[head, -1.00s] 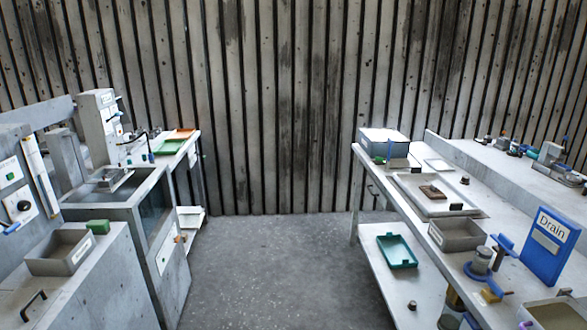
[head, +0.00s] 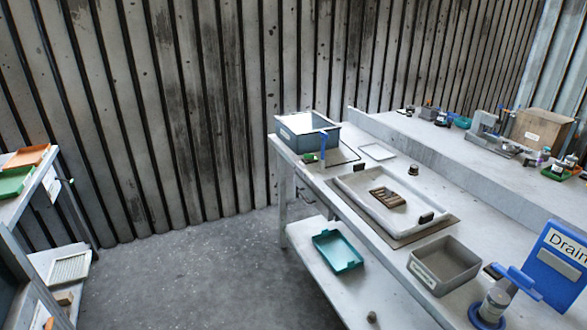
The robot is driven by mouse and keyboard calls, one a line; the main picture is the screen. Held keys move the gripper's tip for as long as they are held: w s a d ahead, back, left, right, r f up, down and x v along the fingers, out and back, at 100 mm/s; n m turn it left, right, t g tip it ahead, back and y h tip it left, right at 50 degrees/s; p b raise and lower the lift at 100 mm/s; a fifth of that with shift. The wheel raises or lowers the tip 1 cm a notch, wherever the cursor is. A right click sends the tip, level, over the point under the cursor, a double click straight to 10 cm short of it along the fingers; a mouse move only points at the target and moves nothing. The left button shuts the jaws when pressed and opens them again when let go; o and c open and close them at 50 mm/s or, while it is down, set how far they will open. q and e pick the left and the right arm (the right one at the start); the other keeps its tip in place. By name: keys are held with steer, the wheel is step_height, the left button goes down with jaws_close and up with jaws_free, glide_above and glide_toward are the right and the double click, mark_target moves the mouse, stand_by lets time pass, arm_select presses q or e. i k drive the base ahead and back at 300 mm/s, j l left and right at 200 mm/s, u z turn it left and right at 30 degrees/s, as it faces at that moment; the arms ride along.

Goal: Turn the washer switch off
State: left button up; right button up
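No washer switch can be made out in the head view. At the left edge only the end of the left-hand station shows, with an orange tray (head: 28,156) and a green tray (head: 14,181) on its top. Neither of my grippers is in view.
A long bench on the right holds a blue-grey bin (head: 307,134), a white shallow tray (head: 352,188), a grey box (head: 445,266), a blue-handled fitting (head: 492,305) and a blue Drain sign (head: 556,262). A teal tray (head: 337,251) sits on its lower shelf. Grey floor (head: 200,275) between the stations is clear.

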mark_target(307, 157)
steer(key=i+j+z, duration=0.2)
steer(key=i+j, duration=0.8)
steer(key=i, duration=0.25)
